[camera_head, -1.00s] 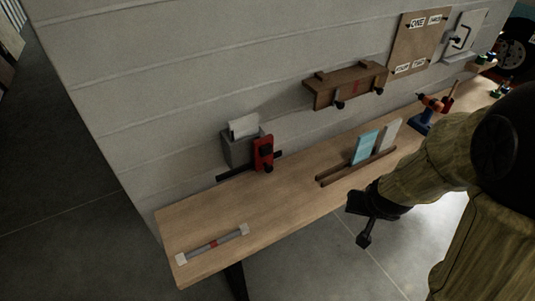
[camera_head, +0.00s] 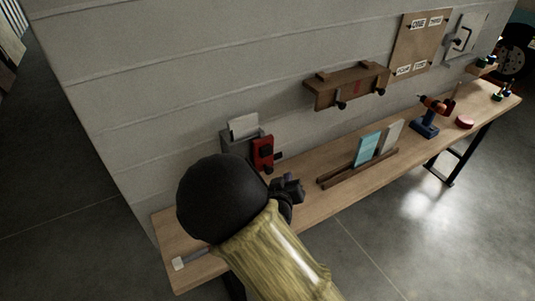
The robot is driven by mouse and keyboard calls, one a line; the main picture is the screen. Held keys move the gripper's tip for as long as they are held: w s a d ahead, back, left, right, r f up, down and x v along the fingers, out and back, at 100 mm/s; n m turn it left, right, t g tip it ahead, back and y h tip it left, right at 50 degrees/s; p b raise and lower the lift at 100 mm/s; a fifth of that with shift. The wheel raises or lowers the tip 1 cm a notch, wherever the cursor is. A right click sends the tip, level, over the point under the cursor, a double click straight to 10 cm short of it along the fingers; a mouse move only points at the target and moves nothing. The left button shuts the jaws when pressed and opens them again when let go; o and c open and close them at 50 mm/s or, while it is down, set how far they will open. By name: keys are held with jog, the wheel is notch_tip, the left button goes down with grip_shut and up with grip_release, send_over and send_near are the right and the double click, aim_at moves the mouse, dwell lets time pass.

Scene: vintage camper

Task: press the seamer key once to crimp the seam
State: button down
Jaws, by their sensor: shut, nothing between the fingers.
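A red block with black knobs (camera_head: 263,152) is mounted at a grey box by the wall, at the back left of the bench. A grey bar (camera_head: 195,255) lies at the bench's left end; its white end shows, and my arm hides the rest. I cannot tell for sure which part is the seamer key. My gripper (camera_head: 291,188) is dark, shut and empty. In the picture it is just below and right of the red block, over the bench; the gap between them is hard to judge.
A wooden rack (camera_head: 358,168) with a blue and a grey panel stands right of my gripper. A wooden wall shelf (camera_head: 347,87) hangs above. A drill (camera_head: 430,115) and a red disc (camera_head: 464,122) are farther right. The long bench (camera_head: 400,180) runs along the wall.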

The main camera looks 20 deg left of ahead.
aim_at(270, 152)
jog(key=w+a+p, duration=0.1)
jog(key=w+a, duration=0.4)
jog(key=a, duration=0.1)
jog(key=shift+w+a+p, duration=0.3)
jog(key=shift+w, duration=0.1)
dwell(0.3)
jog(key=shift+a, duration=0.1)
dwell(1.9)
jog(key=shift+w+a, duration=0.25)
jog(key=shift+w+a+p, duration=0.4)
jog(key=shift+w+a, duration=0.05)
jog(key=shift+a, duration=0.05)
dwell(1.3)
jog(key=shift+s+d, duration=0.75)
jog(key=shift+d, duration=0.05)
jog(key=shift+s+d+b, duration=0.35)
jog(key=shift+s+d, duration=1.25)
jog(key=shift+d, duration=0.3)
